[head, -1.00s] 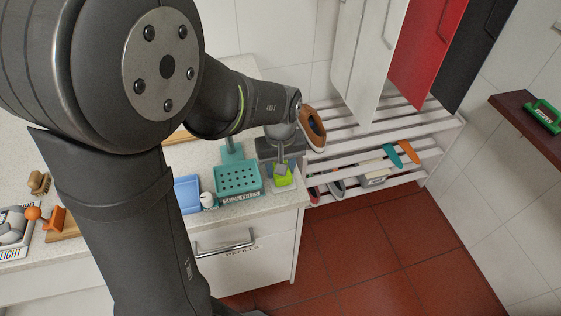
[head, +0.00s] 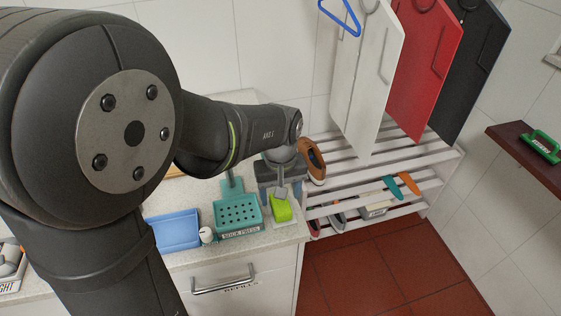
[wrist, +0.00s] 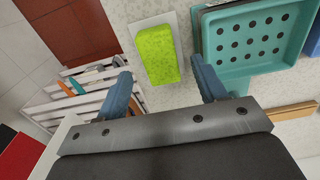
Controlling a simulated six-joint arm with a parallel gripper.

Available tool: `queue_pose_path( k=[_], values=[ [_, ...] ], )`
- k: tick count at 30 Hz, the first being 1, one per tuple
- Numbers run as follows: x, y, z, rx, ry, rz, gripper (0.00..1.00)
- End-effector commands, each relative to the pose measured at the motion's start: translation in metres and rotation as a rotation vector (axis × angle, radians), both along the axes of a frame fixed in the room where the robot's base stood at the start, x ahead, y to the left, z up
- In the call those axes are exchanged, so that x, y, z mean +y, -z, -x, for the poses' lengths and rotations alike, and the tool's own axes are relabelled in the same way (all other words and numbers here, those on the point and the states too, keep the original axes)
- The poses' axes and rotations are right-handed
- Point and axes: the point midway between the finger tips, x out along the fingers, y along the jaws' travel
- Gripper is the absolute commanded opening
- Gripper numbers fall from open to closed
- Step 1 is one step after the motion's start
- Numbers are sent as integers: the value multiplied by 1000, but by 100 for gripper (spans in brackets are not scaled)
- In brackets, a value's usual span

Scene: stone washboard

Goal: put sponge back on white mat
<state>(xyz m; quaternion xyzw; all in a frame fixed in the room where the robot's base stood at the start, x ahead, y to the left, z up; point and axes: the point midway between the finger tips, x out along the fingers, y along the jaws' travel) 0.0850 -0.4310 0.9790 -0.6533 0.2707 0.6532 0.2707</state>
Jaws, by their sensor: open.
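The bright green sponge (head: 280,208) lies at the counter's front right corner, and it also shows in the wrist view (wrist: 158,56). It appears to rest on the white mat (wrist: 173,20), whose edge shows beyond its far end and along its right side in that view. The sponge sits slightly askew on the mat. My gripper (wrist: 161,84) is open and empty, with one blue finger on each side of the sponge's near end and clear gaps between. In the head view my gripper (head: 281,184) is just behind the sponge.
A teal tray with holes (head: 238,214) stands left of the sponge, close to my right finger in the wrist view. A blue tray (head: 177,231) and a small white round object (head: 206,235) are farther left. A slatted shoe rack (head: 350,172) stands right of the counter.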

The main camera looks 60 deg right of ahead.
Motion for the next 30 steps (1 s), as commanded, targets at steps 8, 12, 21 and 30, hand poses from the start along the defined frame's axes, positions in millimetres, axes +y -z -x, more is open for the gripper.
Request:
queue_pose_path(
  k=[8, 12, 21, 30],
  values=[
    [-1, -71, 0, -1, 0, 6, 64],
    [-1, -101, 0, -1, 0, 5, 64],
    [0, -134, 0, 0, 0, 1, 64],
    [0, -136, 0, 0, 0, 0, 64]
  ],
)
